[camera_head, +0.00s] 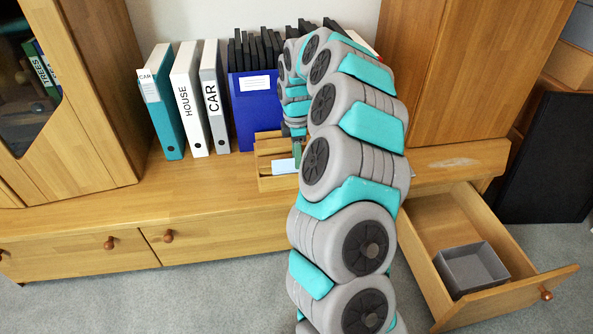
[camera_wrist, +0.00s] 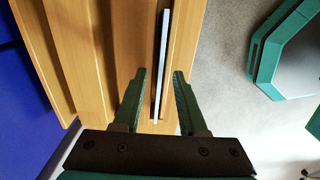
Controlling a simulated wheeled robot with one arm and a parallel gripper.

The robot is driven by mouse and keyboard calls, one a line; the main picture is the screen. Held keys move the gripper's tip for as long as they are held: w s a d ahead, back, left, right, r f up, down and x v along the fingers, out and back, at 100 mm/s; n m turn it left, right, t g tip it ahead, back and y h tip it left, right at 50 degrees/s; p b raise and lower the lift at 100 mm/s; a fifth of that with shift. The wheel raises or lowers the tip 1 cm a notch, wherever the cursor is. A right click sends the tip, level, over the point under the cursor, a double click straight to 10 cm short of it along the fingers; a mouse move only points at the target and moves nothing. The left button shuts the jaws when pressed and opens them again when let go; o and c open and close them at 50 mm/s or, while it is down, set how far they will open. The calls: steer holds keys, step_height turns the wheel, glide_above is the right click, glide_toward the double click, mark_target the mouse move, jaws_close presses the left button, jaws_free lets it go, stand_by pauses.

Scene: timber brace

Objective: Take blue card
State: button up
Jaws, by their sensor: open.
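The blue card (camera_head: 284,167) is pale blue and stands in a small wooden holder (camera_head: 264,151) on the cabinet top. In the wrist view the card (camera_wrist: 161,62) shows edge-on as a thin pale strip along the wooden holder (camera_wrist: 105,45). My gripper (camera_wrist: 160,75) is open, with one green finger on each side of the strip. Neither finger visibly presses on the card. In the head view my arm hides part of the holder, and only a bit of my green gripper (camera_head: 297,152) shows.
A blue binder (camera_head: 257,110) stands right behind the holder. Teal, white and grey binders (camera_head: 187,100) stand to its left. An open drawer (camera_head: 430,225) at the right holds a grey box (camera_head: 470,268). The cabinet top (camera_head: 200,190) is clear in front of the binders.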

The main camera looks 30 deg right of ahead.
steer(key=shift+c, duration=0.3)
jaws_close()
stand_by(1.0)
